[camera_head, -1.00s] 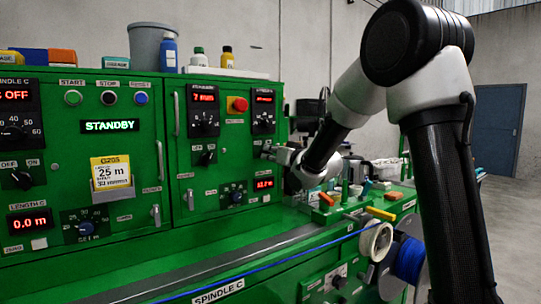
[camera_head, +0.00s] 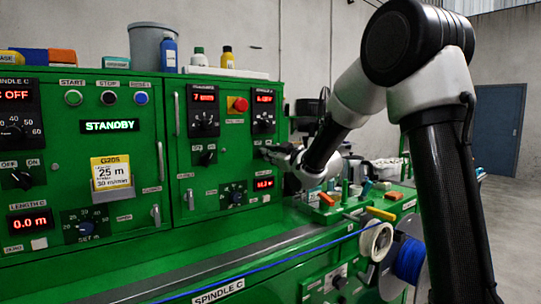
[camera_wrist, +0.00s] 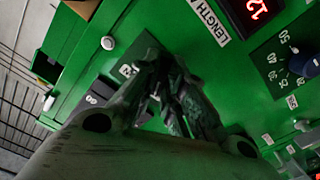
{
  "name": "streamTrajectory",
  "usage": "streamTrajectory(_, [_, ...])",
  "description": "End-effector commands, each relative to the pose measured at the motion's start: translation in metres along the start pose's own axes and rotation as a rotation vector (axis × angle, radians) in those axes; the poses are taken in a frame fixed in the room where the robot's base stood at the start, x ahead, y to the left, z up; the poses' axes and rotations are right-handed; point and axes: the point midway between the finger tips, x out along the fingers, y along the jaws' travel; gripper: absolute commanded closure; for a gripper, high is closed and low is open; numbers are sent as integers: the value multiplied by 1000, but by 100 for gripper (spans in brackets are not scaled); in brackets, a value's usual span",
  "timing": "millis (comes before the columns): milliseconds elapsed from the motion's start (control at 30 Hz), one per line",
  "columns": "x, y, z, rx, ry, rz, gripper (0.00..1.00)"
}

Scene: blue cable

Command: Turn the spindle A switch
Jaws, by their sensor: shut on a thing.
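The spindle A switch is not clearly visible, as my gripper covers its spot on the right panel, below the spindle A dial (camera_head: 263,121). My gripper (camera_head: 268,152) is at the front of that panel in the head view. In the wrist view, the fingers of my gripper (camera_wrist: 160,90) come together between two small white labels, an upper one (camera_wrist: 127,70) and a lower-left one (camera_wrist: 96,100). They are shut on a small dark part, which I take to be the switch, mostly hidden by the fingers.
A LENGTH label (camera_wrist: 209,23) and a red display (camera_wrist: 250,12) lie beside the fingers in the wrist view. A red stop button (camera_head: 238,105) is up and left of my gripper. Coloured tools (camera_head: 350,193) sit on the ledge below my arm.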

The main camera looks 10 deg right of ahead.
Motion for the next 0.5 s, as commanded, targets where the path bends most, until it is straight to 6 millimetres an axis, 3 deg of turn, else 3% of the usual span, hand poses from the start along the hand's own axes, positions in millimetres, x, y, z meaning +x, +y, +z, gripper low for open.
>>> streamTrajectory(500, [0, 0, 1, -59, -2, -1, 100])
